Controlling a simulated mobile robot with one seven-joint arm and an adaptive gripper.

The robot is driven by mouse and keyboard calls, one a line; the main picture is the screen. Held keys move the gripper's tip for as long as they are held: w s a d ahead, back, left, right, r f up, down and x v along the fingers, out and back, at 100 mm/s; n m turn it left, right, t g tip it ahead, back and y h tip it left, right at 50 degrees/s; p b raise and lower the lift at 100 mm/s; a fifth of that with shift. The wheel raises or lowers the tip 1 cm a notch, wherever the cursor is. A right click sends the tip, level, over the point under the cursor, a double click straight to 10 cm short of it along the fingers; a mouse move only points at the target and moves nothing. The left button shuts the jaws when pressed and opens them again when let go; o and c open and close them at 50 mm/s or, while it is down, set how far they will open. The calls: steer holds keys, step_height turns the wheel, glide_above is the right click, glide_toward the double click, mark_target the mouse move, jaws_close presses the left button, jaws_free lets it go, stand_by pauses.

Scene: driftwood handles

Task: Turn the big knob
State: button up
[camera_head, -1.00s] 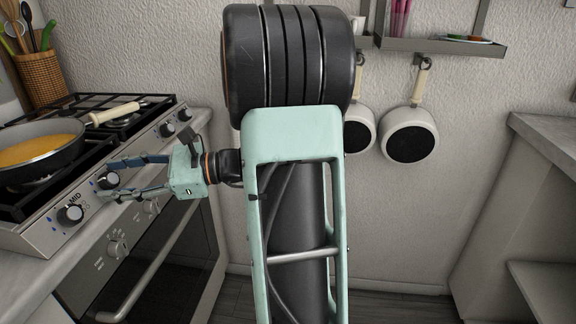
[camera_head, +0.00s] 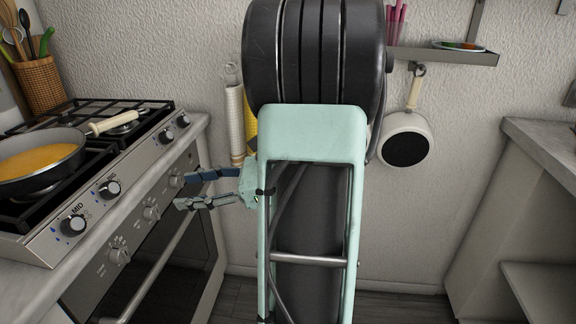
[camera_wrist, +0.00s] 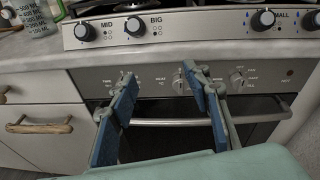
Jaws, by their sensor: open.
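The big knob (camera_head: 110,190) is a black round knob on the stove's sloped steel front panel. In the wrist view the big knob (camera_wrist: 134,26) sits left of the "BIG" label, with its pointer facing roughly up. My gripper (camera_head: 185,190) is open and empty, to the right of the knob in the head view and clear of the panel. In the wrist view my gripper (camera_wrist: 158,72) points toward the oven front, its two blue-padded fingers apart below the panel. Nothing touches the knob. The gripper's base is partly hidden behind my arm in the head view.
The mid knob (camera_wrist: 84,31) is left of the big knob, the small knob (camera_wrist: 263,19) to the right. Oven knobs (camera_wrist: 237,80) and the oven handle (camera_wrist: 165,123) lie below. A pan (camera_head: 40,160) with yellow contents stands on the stove. A white pan (camera_head: 405,140) hangs on the wall.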

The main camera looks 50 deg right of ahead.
steer(key=s+d+m+g+h+p, duration=0.1)
steer(key=s+d+h, duration=0.2)
steer(key=d, duration=0.7)
steer(key=s+d+f+m+g+h+p, duration=0.1)
steer(key=s+d+h, duration=0.2)
steer(key=d, duration=0.7)
steer(key=shift+s+d+f+g+h, duration=0.25)
steer(key=shift+s+d+g+h, duration=0.15)
steer(key=shift+h, duration=0.7)
steer(key=shift+c, duration=0.3)
